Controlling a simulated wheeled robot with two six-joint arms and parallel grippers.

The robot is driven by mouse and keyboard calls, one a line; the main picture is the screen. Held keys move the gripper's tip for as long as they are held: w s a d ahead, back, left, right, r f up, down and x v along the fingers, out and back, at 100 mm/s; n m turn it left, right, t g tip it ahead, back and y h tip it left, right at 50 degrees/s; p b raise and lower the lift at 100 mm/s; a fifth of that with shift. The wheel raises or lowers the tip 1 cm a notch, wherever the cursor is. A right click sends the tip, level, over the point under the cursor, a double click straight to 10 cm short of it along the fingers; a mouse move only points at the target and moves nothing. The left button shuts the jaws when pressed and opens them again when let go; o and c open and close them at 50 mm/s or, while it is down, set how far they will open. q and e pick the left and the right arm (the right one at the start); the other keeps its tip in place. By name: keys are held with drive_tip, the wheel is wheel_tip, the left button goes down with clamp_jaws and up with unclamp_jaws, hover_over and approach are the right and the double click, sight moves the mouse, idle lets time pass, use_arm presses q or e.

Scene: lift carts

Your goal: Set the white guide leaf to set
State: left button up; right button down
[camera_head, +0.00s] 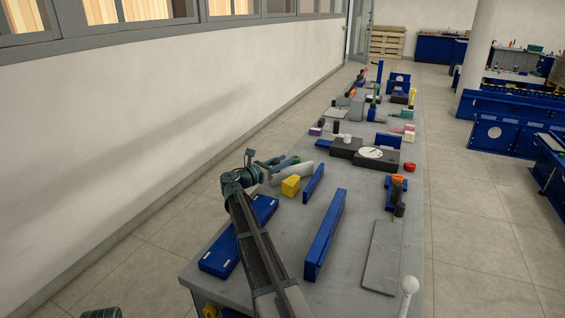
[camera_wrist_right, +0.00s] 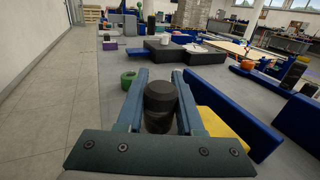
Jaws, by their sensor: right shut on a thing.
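A pale, whitish leaf-like piece (camera_head: 298,172) lies on the grey table beside a yellow block (camera_head: 291,186); I take it for the white guide leaf, partly hidden by my right gripper. My right gripper (camera_head: 282,162) reaches over the table's left edge at this piece. In the right wrist view its two fingers (camera_wrist_right: 159,100) are shut on a black round knob (camera_wrist_right: 160,97), one finger on each side. What the knob is fixed to is hidden behind the gripper. The leaf cannot be made out in the wrist view.
Blue bars (camera_head: 325,235) stand on the table right of my arm, and a flat blue plate (camera_head: 238,237) lies left of it. A black box with a white dial (camera_head: 372,156) stands farther back. A grey plate (camera_head: 383,258) lies at front right. A wall runs along the left.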

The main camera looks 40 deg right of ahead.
drive_tip(key=shift+s, duration=0.1)
idle(0.6)
drive_tip(key=shift+s+a+n+t, duration=0.2)
drive_tip(key=shift+s+n+t, duration=0.4)
drive_tip(key=shift+s+t, duration=0.4)
drive_tip(key=shift+s+n+t+y, duration=0.3)
drive_tip(key=shift+s+n+t, duration=0.3)
drive_tip(key=shift+t, duration=0.3)
drive_tip(key=shift+s, duration=0.4)
drive_tip(key=c, duration=0.5)
unclamp_jaws()
drive_tip(key=shift+c, duration=0.2)
drive_tip(key=shift+a, duration=0.1)
